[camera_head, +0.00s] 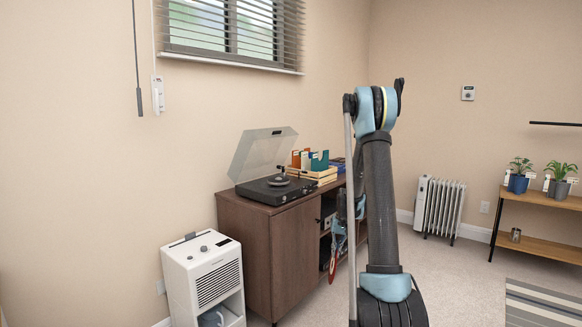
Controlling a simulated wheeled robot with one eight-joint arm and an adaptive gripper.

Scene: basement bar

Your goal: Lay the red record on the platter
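The record player (277,189) stands on top of the brown cabinet (245,245) with its clear lid (262,150) tilted open. Its dark platter (278,181) shows no red record on it. My gripper (336,248) is low in front of the cabinet's open right part, partly hidden behind my arm. It appears shut on the red record (332,266), which hangs below it, seen nearly edge-on and well below the cabinet top. The fingertips are small in this view.
A wooden crate of record sleeves (318,175) stands right of the player. A white dehumidifier-like appliance (204,277) stands left of the cabinet. A radiator (440,207) and a plant shelf (545,202) are at the right. Carpet is clear between cabinet and radiator.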

